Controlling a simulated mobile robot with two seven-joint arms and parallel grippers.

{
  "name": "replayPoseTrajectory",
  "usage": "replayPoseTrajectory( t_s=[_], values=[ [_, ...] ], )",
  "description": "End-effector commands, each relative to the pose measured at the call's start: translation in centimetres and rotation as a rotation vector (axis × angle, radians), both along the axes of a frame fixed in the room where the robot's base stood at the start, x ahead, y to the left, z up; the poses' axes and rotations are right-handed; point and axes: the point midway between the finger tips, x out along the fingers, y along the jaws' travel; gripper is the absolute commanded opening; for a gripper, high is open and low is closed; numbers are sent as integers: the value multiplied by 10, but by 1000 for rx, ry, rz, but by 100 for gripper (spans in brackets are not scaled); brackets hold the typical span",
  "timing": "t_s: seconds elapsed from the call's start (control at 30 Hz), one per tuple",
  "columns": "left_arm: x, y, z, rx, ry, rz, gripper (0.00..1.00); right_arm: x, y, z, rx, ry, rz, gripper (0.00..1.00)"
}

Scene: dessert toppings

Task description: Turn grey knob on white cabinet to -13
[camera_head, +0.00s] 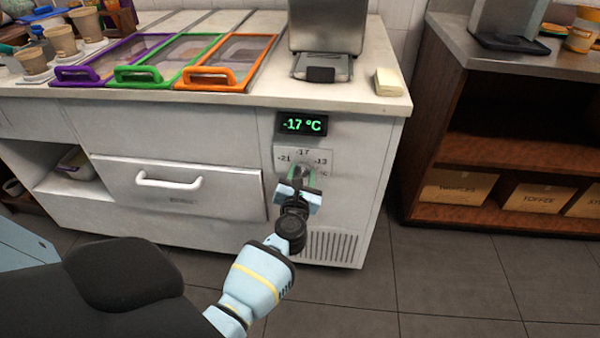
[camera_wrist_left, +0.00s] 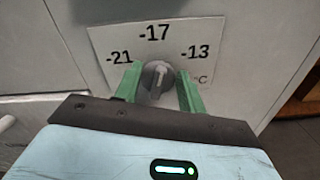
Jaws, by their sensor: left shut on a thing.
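The white cabinet (camera_head: 355,210) stands ahead, with a dial plate marked -21, -17 and -13 (camera_wrist_left: 195,52) on its right front. The grey knob (camera_wrist_left: 157,78) is at the centre of the plate, and its white pointer line points up, roughly at -17. The display (camera_head: 302,124) above it reads -17 °C in green. My left gripper (camera_head: 302,178) is at the dial, with its green fingers on either side of the knob and shut on it. In the head view the gripper mostly hides the knob. My right gripper is not in view.
A drawer with a white handle (camera_head: 168,182) is left of the dial. Lidded bins with purple, green and orange handles (camera_head: 208,77) and a metal machine (camera_head: 325,40) are on top.

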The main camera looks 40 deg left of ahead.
Motion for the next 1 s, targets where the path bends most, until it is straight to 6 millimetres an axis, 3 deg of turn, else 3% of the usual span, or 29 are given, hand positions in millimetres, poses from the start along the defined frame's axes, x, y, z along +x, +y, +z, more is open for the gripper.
replayPoseTrajectory(
  t_s=[0.6,1.0],
  values=[
    [3,-5,-3,469,289,-1,17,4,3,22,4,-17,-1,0],
    [3,-6,-6,625,385,1,17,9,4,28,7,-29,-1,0]
  ],
)
